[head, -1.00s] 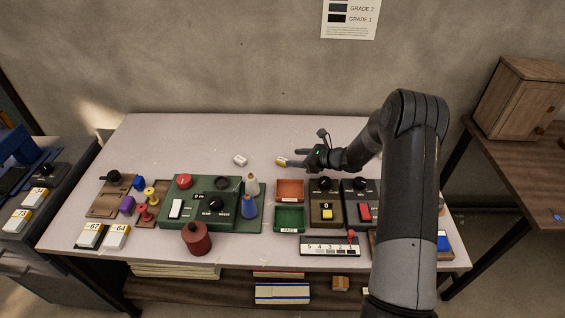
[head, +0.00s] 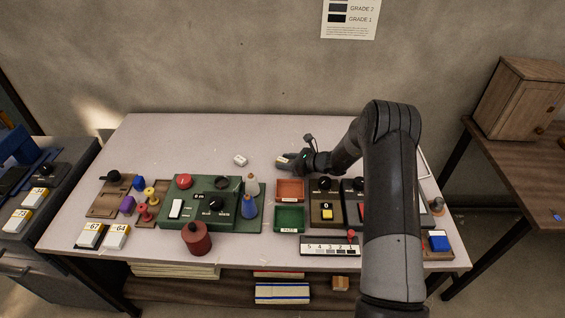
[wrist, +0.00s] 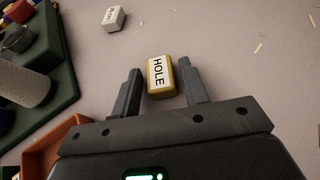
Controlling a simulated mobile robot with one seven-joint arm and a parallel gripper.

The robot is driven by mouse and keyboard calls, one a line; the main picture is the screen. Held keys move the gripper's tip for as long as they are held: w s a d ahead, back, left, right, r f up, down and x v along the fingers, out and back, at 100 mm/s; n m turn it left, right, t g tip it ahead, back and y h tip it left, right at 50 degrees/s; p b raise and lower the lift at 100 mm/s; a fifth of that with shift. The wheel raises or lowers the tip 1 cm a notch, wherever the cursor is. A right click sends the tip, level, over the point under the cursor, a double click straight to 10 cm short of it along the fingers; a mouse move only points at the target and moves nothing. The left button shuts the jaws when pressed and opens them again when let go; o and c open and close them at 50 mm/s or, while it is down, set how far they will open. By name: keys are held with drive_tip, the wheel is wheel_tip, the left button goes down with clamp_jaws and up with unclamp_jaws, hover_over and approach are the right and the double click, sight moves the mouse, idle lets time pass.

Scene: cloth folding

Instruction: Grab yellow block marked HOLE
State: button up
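The yellow block with a white face marked HOLE (wrist: 160,76) lies on the table. In the wrist view it sits between the tips of my gripper (wrist: 158,88), with a gap on each side. My gripper is open and its fingers straddle the near part of the block. In the head view the block (head: 283,159) shows small at the tips of my gripper (head: 286,160), partly hidden by them.
A white marked block (wrist: 114,18) lies to the left, also seen in the head view (head: 240,160). An orange tray (head: 290,184) and green tray (head: 290,204) stand close in front. A green console (head: 212,217) stands left. The table's back is mostly clear.

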drive_tip(key=c, duration=0.7)
drive_tip(key=shift+c, duration=0.2)
